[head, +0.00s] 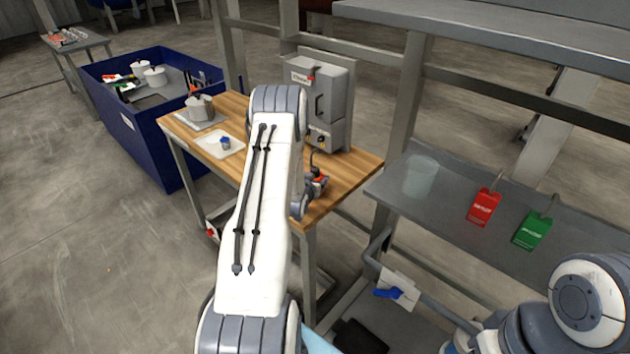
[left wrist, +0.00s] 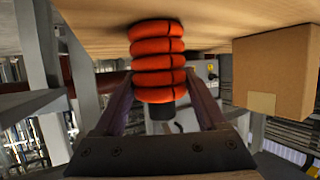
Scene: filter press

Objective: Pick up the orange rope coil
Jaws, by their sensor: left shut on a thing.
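The orange rope coil (left wrist: 157,47), a stack of several thick orange rings with dark bands, shows in the left wrist view against a wooden surface, which appears at the top of that picture. My left gripper (left wrist: 158,82) has one finger on each side of the coil's lower rings and is shut on it. In the head view my left gripper (head: 316,184) is at the bench's right end, mostly hidden by my forearm, with a small orange-red patch at it. I cannot tell if the coil still touches the wood. My right gripper is not in view.
A cardboard box (left wrist: 273,75) is close by in the left wrist view. The wooden bench (head: 340,188) carries a grey cabinet (head: 327,95), a pot (head: 200,107) and a white tray (head: 220,146). A blue bin (head: 140,140) stands left. A metal shelf (head: 430,205) holds red and green tags.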

